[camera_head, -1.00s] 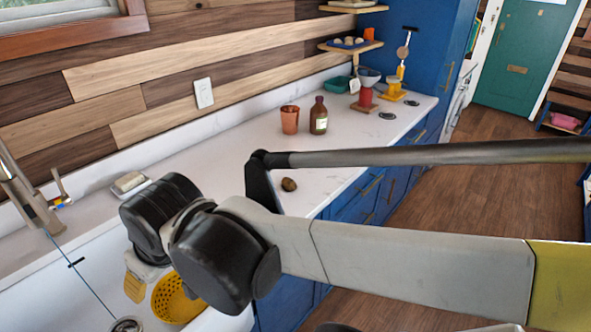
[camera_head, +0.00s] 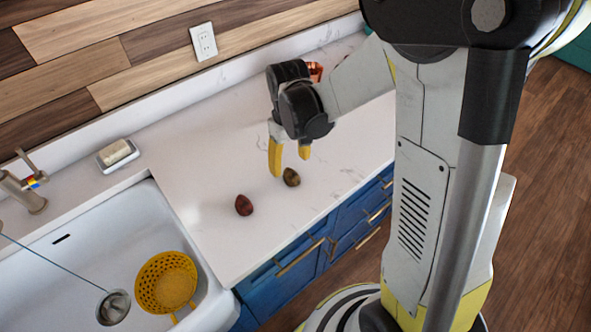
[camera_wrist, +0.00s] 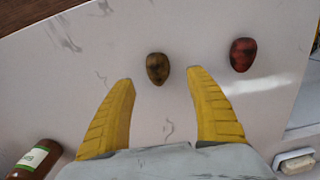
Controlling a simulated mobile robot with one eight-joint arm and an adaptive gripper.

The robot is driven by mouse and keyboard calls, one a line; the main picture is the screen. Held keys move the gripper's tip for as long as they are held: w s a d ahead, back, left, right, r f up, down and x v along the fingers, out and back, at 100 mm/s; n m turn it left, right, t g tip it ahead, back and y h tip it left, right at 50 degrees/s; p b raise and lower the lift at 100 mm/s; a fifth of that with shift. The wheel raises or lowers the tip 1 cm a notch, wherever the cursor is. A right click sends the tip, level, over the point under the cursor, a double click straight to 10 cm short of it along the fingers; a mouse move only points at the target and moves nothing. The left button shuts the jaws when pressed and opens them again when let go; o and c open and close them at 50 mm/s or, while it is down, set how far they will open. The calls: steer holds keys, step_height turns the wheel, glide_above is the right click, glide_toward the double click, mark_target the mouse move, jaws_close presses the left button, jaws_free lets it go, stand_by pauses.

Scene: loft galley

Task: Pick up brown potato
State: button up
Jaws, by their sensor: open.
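The brown potato (camera_head: 291,177) lies on the white counter near its front edge. In the wrist view the brown potato (camera_wrist: 158,68) sits just beyond and between the yellow fingertips, with bare counter around it. My gripper (camera_head: 290,165) points down over the counter at the potato, fingers spread; in the wrist view my gripper (camera_wrist: 160,75) is open with nothing between its fingers. A reddish potato (camera_head: 244,205) lies to the left of the brown one in the head view, and to its right in the wrist view (camera_wrist: 243,54).
A white sink (camera_head: 60,270) with a yellow colander (camera_head: 166,283) is at the lower left. A soap dish (camera_head: 118,155) stands behind the sink. A brown bottle (camera_wrist: 35,160) lies at the wrist view's lower left.

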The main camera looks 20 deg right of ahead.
mark_target(291, 173)
step_height(291, 173, down, 7)
steer(key=shift+d+b, duration=0.15)
steer(key=shift+b, duration=1)
steer(key=shift+r, duration=0.1)
steer(key=c, duration=1.3)
